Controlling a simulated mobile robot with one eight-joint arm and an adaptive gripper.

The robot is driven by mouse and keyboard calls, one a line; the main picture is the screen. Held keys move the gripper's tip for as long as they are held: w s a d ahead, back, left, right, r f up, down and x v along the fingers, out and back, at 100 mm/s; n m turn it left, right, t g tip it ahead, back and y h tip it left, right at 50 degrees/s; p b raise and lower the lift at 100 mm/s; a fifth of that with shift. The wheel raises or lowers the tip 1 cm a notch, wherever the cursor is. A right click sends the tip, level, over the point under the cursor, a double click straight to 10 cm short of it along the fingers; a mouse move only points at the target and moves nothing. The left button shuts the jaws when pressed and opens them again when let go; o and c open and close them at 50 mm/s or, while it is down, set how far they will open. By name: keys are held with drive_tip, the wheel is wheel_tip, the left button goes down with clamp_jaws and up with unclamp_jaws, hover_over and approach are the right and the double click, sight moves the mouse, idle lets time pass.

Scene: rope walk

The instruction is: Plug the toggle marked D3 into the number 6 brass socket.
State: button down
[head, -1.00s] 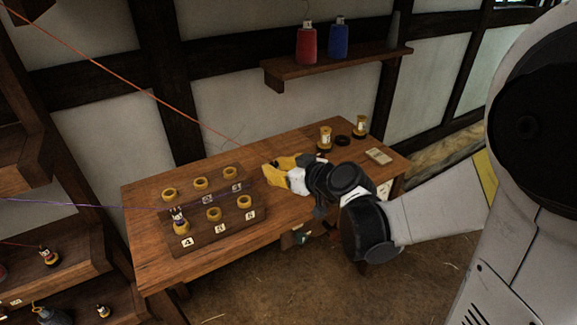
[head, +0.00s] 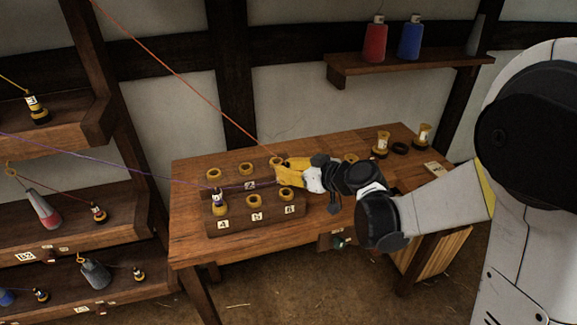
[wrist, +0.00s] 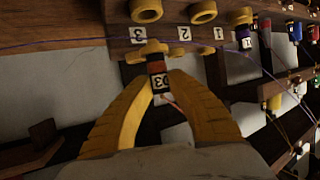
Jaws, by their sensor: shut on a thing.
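My gripper (head: 279,172), with yellow fingers, is shut on the D3 toggle (wrist: 159,80). In the wrist view the toggle has a white D3 label and red and black bands, and appears upside down. In the head view the fingers hide the toggle. The gripper is over the back right of the socket board (head: 236,217), close to the back right socket (head: 276,161). The number 6 socket (head: 286,193) is an empty brass ring in front of it. It also shows at the wrist view's top (wrist: 146,12). Whether the toggle touches the back socket is unclear.
A toggle with a violet line (head: 218,202) stands in the number 4 socket. The number 5 socket (head: 254,201) is empty. The violet line crosses the board, and an orange line (head: 180,75) runs to my gripper. Shelves with toggles (head: 60,235) stand left.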

drive_tip(key=shift+f+b, duration=0.8)
drive_tip(key=shift+f, duration=0.7)
drive_tip(key=shift+d+f+b, duration=0.1)
drive_tip(key=shift+f+b, duration=0.45)
drive_tip(key=shift+b, duration=0.15)
drive_tip(key=c, duration=1.7)
unclamp_jaws()
drive_tip(key=shift+o, duration=0.2)
drive_tip(key=shift+s, duration=0.1)
drive_tip(key=p+v, duration=0.3)
drive_tip(key=v, duration=0.8)
